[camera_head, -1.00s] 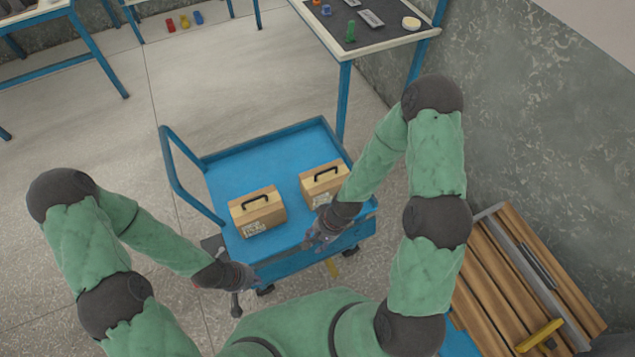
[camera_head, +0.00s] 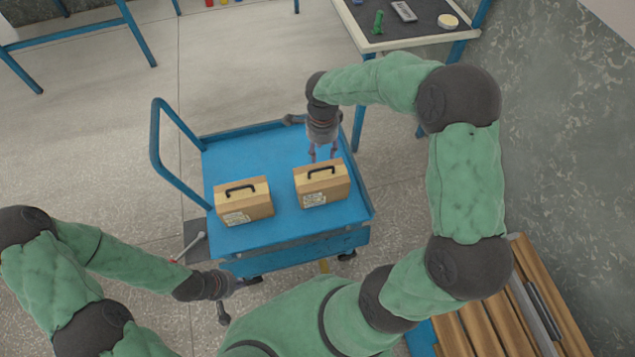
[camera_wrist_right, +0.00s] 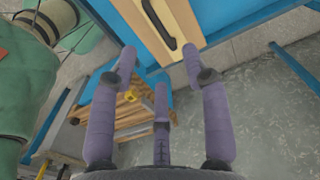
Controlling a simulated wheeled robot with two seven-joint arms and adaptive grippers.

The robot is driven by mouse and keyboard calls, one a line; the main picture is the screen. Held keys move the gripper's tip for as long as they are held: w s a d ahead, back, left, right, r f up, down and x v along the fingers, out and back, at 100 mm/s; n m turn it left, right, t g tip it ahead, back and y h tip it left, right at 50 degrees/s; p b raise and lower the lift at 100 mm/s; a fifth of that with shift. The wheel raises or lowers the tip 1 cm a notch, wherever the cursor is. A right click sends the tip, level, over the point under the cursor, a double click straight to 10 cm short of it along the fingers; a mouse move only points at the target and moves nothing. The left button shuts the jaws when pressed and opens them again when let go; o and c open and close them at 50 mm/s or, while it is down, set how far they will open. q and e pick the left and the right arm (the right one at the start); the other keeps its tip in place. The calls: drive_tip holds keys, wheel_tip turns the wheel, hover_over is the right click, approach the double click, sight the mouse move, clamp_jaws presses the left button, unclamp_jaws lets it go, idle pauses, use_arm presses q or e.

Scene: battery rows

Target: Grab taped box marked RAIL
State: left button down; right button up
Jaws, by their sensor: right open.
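Two tan boxes with black handles and small pale labels stand upright on a blue cart (camera_head: 226,160): a left box (camera_head: 243,207) and a right box (camera_head: 322,190). The label print is too small to read, so I cannot tell which is marked RAIL. My right gripper (camera_head: 324,156) points down at the far edge of the right box, near its handle. In the right wrist view its fingers (camera_wrist_right: 160,62) are spread and empty, with a box top and handle (camera_wrist_right: 160,24) beyond the tips. My left gripper (camera_head: 248,283) is low, near the cart's front edge, apart from both boxes; its fingers are unclear.
The cart has a raised rim and a blue push handle (camera_head: 155,150) at the left. A narrow gap separates the boxes. A dark-topped table (camera_head: 425,25) stands behind at the right. Wooden slats (camera_head: 470,335) lie at lower right, by the wall.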

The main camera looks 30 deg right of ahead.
sight(322, 169)
wheel_tip(322, 169, down, 6)
drive_tip(key=shift+r+b, duration=0.1)
drive_tip(key=shift+b, duration=0.7)
wheel_tip(322, 169, down, 5)
drive_tip(key=shift+s+b, duration=0.1)
drive_tip(key=shift+b, duration=1)
drive_tip(key=shift+r, duration=0.1)
clamp_jaws()
drive_tip(key=shift+d+r, duration=0.1)
